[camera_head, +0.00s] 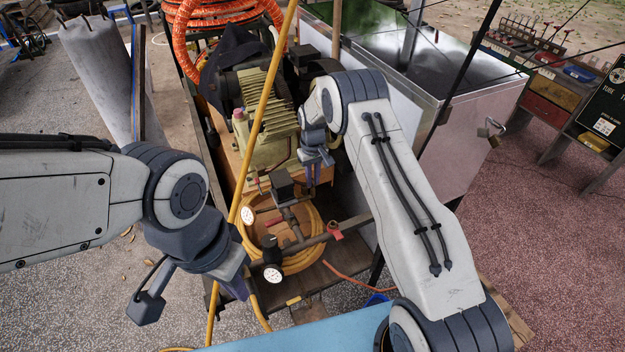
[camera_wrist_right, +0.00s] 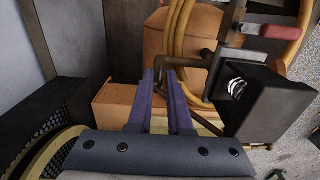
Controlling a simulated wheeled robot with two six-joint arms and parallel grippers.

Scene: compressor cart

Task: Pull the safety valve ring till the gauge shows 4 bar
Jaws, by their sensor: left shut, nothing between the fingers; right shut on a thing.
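My right gripper (camera_head: 312,182) points down beside a black box (camera_head: 283,184) on the compressor cart. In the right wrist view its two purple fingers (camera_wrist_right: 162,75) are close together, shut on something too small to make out. The safety valve ring cannot be picked out. The black box (camera_wrist_right: 272,108) with a round silver fitting stands right of the fingers. Two white-faced gauges show in the head view, one at the left (camera_head: 248,215) and one nearer (camera_head: 273,274); their readings are too small to tell. My left gripper (camera_head: 236,288) is shut and empty, left of the nearer gauge.
A coiled yellow hose (camera_head: 312,258) lies around the pipework, with a red-handled valve (camera_head: 335,230). The finned compressor head (camera_head: 262,103) and an orange hose (camera_head: 183,42) are behind. A yellow pole (camera_head: 262,105) crosses between my arms. A metal-topped cabinet (camera_head: 470,125) stands right.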

